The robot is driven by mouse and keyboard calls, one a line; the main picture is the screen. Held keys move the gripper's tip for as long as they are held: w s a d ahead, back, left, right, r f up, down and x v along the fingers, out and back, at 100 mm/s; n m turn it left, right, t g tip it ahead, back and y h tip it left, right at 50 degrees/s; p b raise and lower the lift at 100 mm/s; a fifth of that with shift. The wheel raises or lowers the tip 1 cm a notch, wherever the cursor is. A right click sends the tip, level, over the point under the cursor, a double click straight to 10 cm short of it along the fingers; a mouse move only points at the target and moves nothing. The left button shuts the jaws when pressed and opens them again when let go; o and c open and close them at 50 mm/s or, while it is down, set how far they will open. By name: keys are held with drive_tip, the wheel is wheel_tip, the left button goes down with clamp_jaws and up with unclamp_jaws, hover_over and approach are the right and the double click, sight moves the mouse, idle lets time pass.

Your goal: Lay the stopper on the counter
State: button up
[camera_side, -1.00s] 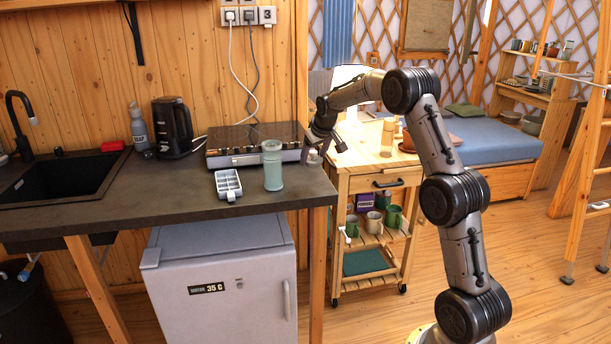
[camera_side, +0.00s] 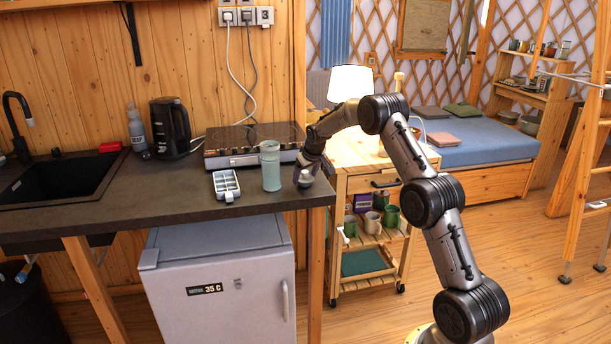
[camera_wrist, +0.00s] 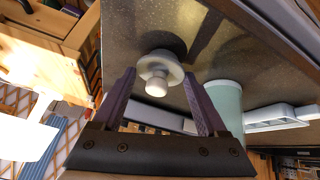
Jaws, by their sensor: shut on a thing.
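The stopper (camera_wrist: 155,78) is a pale, round piece with a knob, seen between my fingers in the wrist view. It shows small and pale in the side view (camera_side: 305,181), low at the counter's right end. My gripper (camera_wrist: 159,76) is shut on it, pointing down at the counter (camera_side: 140,190). A dark shadow lies close by the stopper; I cannot tell whether it touches the counter. A pale green flask (camera_side: 271,170) stands upright just left of my gripper, apart from it, and also shows in the wrist view (camera_wrist: 226,105).
A white ice-cube tray (camera_side: 226,185) lies left of the flask. A hotplate (camera_side: 245,145) is behind, with a black kettle (camera_side: 171,125) and a sink (camera_side: 50,180) further left. The counter's right edge is close to my gripper. A wooden cart (camera_side: 365,190) stands beyond it.

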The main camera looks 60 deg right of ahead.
drive_tip(key=shift+f, duration=0.15)
drive_tip(key=o, duration=1.2)
drive_tip(key=shift+o, duration=0.2)
